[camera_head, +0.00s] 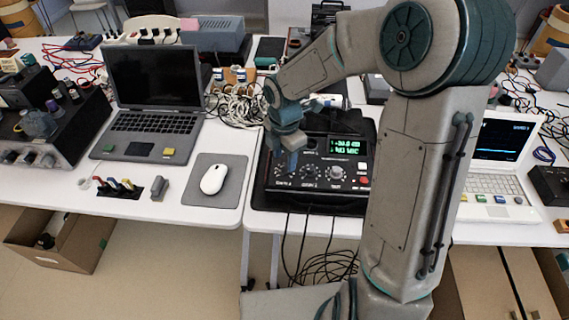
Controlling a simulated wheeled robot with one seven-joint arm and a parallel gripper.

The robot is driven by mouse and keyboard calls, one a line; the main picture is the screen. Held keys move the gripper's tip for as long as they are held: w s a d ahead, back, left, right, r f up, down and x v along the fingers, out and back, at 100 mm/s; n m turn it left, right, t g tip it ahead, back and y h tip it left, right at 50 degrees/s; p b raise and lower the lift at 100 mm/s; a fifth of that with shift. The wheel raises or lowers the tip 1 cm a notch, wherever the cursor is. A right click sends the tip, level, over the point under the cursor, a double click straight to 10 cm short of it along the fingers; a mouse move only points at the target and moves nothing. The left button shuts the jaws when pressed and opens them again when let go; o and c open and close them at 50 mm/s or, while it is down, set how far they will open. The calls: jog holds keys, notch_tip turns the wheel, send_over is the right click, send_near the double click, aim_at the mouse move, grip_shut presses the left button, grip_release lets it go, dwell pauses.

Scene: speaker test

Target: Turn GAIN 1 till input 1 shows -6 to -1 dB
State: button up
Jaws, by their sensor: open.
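The black audio unit (322,192) lies on the white table at the middle, with a row of knobs along its front. Its green-lit display (347,146) shows two lines of figures, too small to read surely. My gripper (284,158) is open, pointing down over the unit's left end. Its fingers are above or beside the leftmost knob (281,171), partly hiding it; I cannot tell whether they touch it. Another knob (308,171) and a larger pale-topped knob (336,172) stand to the right. The knob labels are too small to read surely.
A dark laptop (153,95) and a white mouse (214,179) on a grey mat (235,183) are to the left. A white laptop (495,184) is to the right, beyond my arm. Tangled white cables (235,108) lie behind. Black cables hang below the unit.

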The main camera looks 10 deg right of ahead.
aim_at(285, 169)
jog(key=shift+f, duration=1.45)
grip_shut()
